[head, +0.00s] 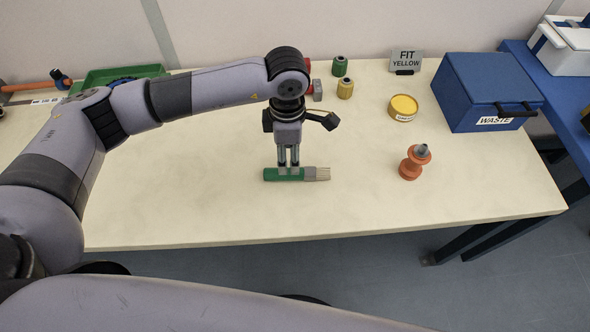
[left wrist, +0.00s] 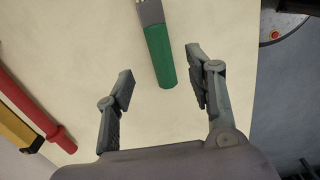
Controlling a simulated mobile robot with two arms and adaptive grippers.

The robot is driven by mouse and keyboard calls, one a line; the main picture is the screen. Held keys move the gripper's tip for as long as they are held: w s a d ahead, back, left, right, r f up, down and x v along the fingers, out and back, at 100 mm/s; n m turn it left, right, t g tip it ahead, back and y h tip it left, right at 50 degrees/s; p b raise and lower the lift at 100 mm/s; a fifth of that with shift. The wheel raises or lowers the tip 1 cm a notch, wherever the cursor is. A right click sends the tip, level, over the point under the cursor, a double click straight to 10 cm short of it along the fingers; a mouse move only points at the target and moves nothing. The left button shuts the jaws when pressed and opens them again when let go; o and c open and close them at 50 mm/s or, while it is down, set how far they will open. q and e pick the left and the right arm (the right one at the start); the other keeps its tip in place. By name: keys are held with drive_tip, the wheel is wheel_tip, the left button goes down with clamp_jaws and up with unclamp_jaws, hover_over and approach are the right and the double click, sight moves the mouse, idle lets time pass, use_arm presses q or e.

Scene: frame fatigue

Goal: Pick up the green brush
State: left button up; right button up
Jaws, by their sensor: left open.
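The green brush (head: 270,175) lies flat near the front of the table in the head view, green handle to the left and pale bristles to the right. My left gripper (head: 289,170) points down over the handle. In the left wrist view, the open jaws (left wrist: 161,68) stand on either side of the end of the green handle (left wrist: 158,55), with bare table showing between handle and fingers. The brush's grey end is cut off at the top there. I cannot tell the exact height of the fingertips. My right gripper is not in view.
The table (head: 200,210) is clear around the brush. An orange spool-like part (head: 411,165) stands to its right. Behind are a yellow round tin (head: 402,108), yellow (head: 345,88) and green (head: 340,66) spools, a blue waste box (head: 487,95) and a green tray (head: 100,78).

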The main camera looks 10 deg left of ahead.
use_arm(q)
wheel_tip(320, 180, down, 2)
drive_tip(key=shift+f, duration=0.2)
drive_tip(key=shift+a+f, duration=0.1)
drive_tip(key=shift+f, duration=0.2)
drive_tip(key=f, duration=0.2)
drive_tip(key=f+p, duration=0.1)
drive_tip(key=shift+s+a+f, duration=0.1)
drive_tip(key=shift+a+f, duration=0.1)
drive_tip(key=shift+f, duration=0.55)
clamp_jaws()
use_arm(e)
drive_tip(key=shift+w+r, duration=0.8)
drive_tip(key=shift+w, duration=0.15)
